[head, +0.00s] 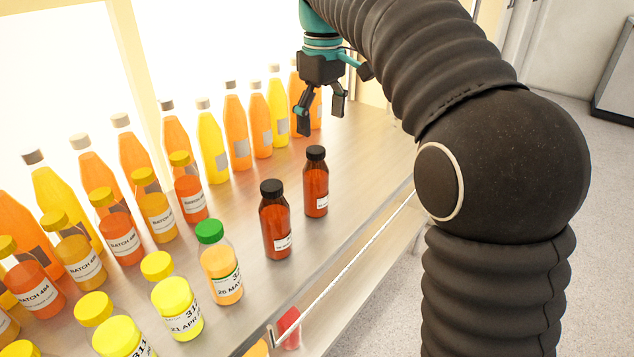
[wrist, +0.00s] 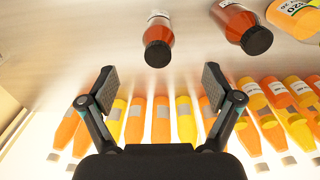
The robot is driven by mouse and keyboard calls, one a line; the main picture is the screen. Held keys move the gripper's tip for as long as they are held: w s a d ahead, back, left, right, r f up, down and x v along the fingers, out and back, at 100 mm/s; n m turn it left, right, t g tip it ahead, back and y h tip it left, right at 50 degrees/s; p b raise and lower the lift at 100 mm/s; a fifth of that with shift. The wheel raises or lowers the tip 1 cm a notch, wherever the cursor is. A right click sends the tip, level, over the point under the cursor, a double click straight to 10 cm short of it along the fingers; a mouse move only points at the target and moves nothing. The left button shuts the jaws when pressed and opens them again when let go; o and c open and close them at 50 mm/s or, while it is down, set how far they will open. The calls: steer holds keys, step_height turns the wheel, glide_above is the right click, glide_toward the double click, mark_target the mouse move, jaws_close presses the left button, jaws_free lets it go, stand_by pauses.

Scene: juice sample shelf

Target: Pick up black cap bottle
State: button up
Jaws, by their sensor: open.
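Two dark amber bottles with black caps and white labels stand upright on the shelf in the head view. The nearer black cap bottle (head: 275,222) is left of the farther black cap bottle (head: 316,184). My gripper (head: 320,125) is open and empty, above the shelf behind and above the farther bottle. In the wrist view, my gripper (wrist: 158,85) has its fingers spread. One black cap bottle (wrist: 158,32) lies just beyond the gap between them, apart from the fingers. The other black cap bottle (wrist: 238,22) is to its right.
A green cap bottle (head: 220,263) stands left of the nearer black cap bottle. Rows of orange and yellow juice bottles (head: 235,128) fill the shelf's left and back. The shelf (head: 348,150) is bare right of the farther black cap bottle, up to its front edge.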

mark_target(316, 168)
steer(key=shift+w+a+f+n, duration=0.1)
steer(key=shift+w+a+n, duration=0.2)
steer(key=shift+w+a, duration=0.35)
steer(key=shift+a+f, duration=0.15)
steer(key=shift+f, duration=0.05)
steer(key=f, duration=0.4)
steer(key=f+b, duration=0.1)
steer(key=f, duration=0.6)
steer(key=shift+w+d+f+b, duration=0.1)
steer(key=shift+d+f+b, duration=0.15)
steer(key=shift+f+b, duration=0.1)
steer(key=c, duration=1.5)
